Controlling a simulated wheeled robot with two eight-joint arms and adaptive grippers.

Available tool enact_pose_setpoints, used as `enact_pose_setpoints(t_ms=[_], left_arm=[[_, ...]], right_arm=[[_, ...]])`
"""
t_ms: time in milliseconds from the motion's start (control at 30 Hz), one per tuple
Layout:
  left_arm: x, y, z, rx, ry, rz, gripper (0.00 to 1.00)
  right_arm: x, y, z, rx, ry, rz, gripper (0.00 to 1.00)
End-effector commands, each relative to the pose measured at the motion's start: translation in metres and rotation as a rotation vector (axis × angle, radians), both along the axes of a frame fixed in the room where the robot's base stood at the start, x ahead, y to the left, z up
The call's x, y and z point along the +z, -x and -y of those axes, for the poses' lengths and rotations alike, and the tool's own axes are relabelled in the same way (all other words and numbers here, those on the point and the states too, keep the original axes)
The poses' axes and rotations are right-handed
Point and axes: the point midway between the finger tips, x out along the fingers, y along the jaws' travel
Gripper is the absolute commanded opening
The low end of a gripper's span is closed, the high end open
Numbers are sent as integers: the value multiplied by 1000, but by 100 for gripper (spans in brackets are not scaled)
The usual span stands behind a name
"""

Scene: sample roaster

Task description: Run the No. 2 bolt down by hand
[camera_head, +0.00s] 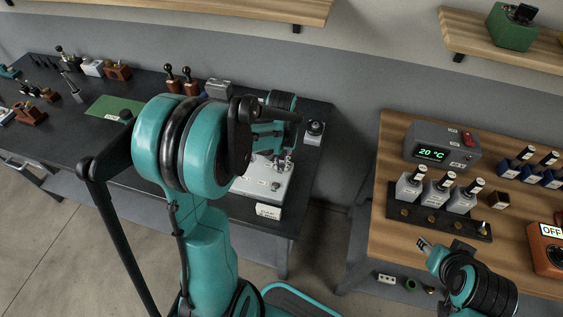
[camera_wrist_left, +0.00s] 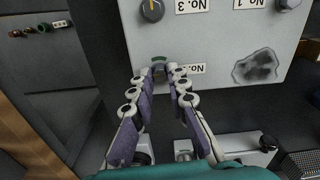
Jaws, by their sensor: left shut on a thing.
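In the left wrist view my left gripper (camera_wrist_left: 159,70) is shut at the pale grey plate (camera_wrist_left: 215,35). Its fingertips close around the No. 2 bolt, which they almost wholly hide. An upside-down label (camera_wrist_left: 190,68) beside them is partly covered. The No. 3 position has a dark round head (camera_wrist_left: 152,10) with a yellow mark; a grey round head (camera_wrist_left: 288,4) sits by the No. 1 label. In the head view the plate (camera_head: 262,187) is on the dark bench, and my left gripper (camera_head: 287,158) is over it, partly hidden by my arm. My right gripper (camera_head: 425,244) is low at right, its jaw state unclear.
The dark bench (camera_head: 150,84) holds small tools and blocks at the back. The wooden table (camera_head: 390,235) at right carries a grey box with a 20 °C display (camera_head: 431,153) and several bottles in a dark rack (camera_head: 440,217). A dark stain (camera_wrist_left: 257,67) marks the plate.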

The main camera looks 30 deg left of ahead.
Motion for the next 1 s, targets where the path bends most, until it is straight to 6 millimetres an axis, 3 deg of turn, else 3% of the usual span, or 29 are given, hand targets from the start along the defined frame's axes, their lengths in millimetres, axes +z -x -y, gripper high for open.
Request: enact_pose_setpoints(t_ms=[500, 1000], left_arm=[[0, 0, 0, -320, 0, 0, 0], [0, 0, 0, -372, 0, 0, 0]], right_arm=[[0, 0, 0, 0, 0, 0, 40], [0, 0, 0, 0, 0, 0, 40]])
